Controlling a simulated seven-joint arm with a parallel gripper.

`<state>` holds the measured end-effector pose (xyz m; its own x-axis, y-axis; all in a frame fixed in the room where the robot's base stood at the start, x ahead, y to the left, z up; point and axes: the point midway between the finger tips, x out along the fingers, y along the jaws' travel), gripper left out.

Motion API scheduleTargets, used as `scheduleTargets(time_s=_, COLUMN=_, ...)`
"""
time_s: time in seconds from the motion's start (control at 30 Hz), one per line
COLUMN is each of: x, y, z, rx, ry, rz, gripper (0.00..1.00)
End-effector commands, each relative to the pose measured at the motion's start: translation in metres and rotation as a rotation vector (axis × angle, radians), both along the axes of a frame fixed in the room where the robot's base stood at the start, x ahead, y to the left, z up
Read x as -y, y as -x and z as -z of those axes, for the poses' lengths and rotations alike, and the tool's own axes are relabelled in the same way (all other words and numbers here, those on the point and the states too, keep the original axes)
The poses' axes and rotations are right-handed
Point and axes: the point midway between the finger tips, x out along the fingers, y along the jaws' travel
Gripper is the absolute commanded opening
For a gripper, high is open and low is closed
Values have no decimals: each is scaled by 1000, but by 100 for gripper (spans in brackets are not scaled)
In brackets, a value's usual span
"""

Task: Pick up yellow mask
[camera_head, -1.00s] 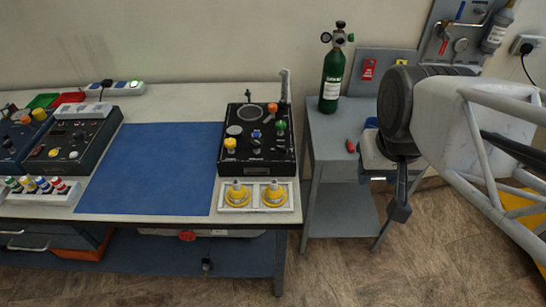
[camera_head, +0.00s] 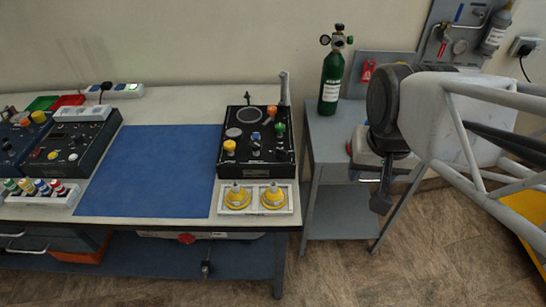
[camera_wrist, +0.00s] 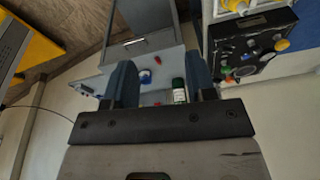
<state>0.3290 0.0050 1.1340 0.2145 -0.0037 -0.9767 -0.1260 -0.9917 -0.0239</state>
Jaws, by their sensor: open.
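Two yellow masks sit side by side in a white tray (camera_head: 256,211) at the front right of the workbench: a left yellow mask (camera_head: 238,200) and a right yellow mask (camera_head: 272,198). A yellow mask also shows at the top of the wrist view (camera_wrist: 233,4). My gripper (camera_head: 381,203) hangs to the right of the tray, in front of the side table, apart from both masks. In the wrist view its two fingers (camera_wrist: 160,80) are spread with nothing held between them.
A black control panel (camera_head: 228,168) stands behind the tray. A blue mat (camera_head: 150,170) lies clear to its left. A green oxygen cylinder (camera_head: 331,80) stands on the grey side table (camera_head: 335,140) to the right. Control boxes (camera_head: 70,147) stand at far left.

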Motion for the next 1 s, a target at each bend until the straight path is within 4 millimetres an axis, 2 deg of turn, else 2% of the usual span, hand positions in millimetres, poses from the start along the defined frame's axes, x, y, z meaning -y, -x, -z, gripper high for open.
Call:
scheduleTargets(time_s=0.47, x=-49, y=-57, z=32, rx=-83, ry=-104, rz=481, gripper=51)
scheduleTargets(time_s=1.0, x=-125, y=-110, z=87, rx=-161, ry=-155, rz=1092, gripper=51)
